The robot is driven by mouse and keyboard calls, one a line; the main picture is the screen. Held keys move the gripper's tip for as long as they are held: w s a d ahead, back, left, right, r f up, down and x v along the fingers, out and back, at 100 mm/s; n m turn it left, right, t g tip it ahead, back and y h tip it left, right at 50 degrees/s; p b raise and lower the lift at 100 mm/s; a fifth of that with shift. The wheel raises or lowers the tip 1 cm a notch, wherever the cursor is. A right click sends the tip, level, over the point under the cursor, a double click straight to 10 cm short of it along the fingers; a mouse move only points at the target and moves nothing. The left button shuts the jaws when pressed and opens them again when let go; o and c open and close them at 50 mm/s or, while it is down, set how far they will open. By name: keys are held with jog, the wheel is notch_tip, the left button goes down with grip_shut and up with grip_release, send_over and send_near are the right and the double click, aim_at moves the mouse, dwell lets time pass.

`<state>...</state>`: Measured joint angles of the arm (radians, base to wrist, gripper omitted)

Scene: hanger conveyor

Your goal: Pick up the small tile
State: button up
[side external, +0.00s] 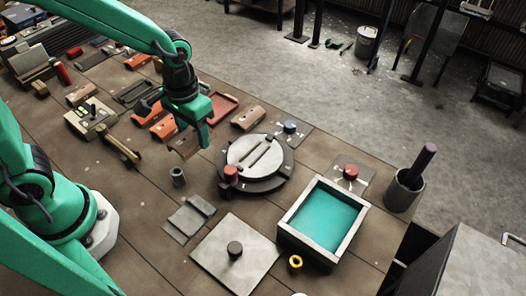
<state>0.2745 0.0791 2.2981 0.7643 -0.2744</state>
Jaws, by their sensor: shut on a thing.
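My gripper (203,138) points down over the middle of the table, left of the round grey turntable. It is shut on a small brown tile (184,146), which shows at the left of the fingertips. The fingers hide part of the tile. Whether it touches the table or hangs just above it is hard to tell at this size.
The grey turntable (256,156) carries a red knob (231,174). A teal-floored tray (288,222) and a dark cup (404,190) stand to the right. A short grey cylinder (178,177) and flat plates lie in front. Orange and brown blocks crowd behind.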

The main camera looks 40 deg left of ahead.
jog(key=shift+s+d+r, duration=0.3)
jog(key=shift+d+r, duration=0.05)
jog(key=shift+d, duration=0.15)
jog(key=shift+s+d+r, duration=0.3)
jog(key=shift+d+r, duration=0.05)
jog(key=shift+d, duration=0.15)
jog(key=shift+w+d+r, duration=0.1)
jog(key=shift+w+d, duration=0.2)
jog(key=shift+d, duration=0.05)
jog(key=w+d+r, duration=0.1)
jog(key=w+d, duration=0.2)
jog(key=d, duration=0.4)
jog(key=w+d+r, duration=0.1)
jog(key=w+d, duration=0.2)
jog(key=d, duration=0.4)
send_over(326, 217)
jog(key=shift+d+r, duration=0.1)
jog(key=shift+r, duration=0.15)
jog(key=shift+f, duration=0.1)
jog(key=shift+f, duration=3.6)
jog(key=shift+f, duration=0.75)
